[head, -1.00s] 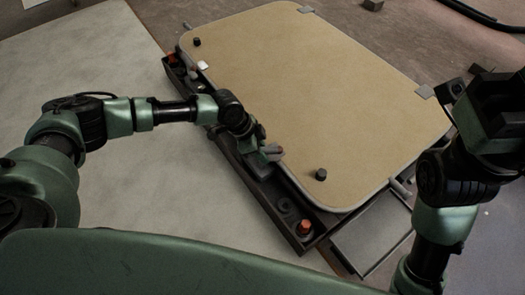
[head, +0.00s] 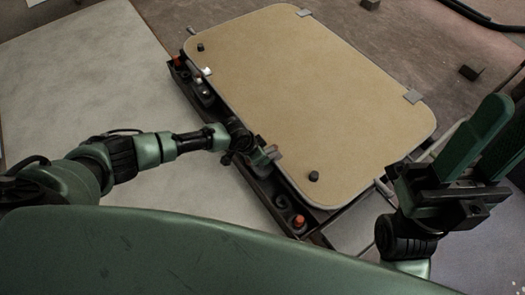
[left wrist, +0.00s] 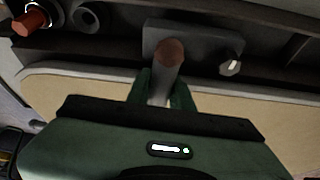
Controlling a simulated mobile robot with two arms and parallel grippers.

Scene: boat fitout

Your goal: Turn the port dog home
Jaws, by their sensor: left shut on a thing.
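The hatch lid (head: 310,100) is a tan panel with a pale rim and rounded corners, lying on a dark frame (head: 262,190). My left gripper (head: 266,156) is at the lid's left long edge, over the frame. In the left wrist view its green fingers (left wrist: 161,92) are shut on a grey dog handle with a reddish-brown rounded end (left wrist: 169,52). The handle's pivot is partly hidden, and its exact angle is hard to tell. My right gripper (head: 500,130) is raised at the right, fingers apart and empty, clear of the lid.
Orange-red knobs sit near the frame's far end (head: 179,62) and near end (head: 298,221). Two black knobs (head: 313,176) (head: 200,47) stand on the lid. A pale flat surface (head: 90,90) lies clear at left.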

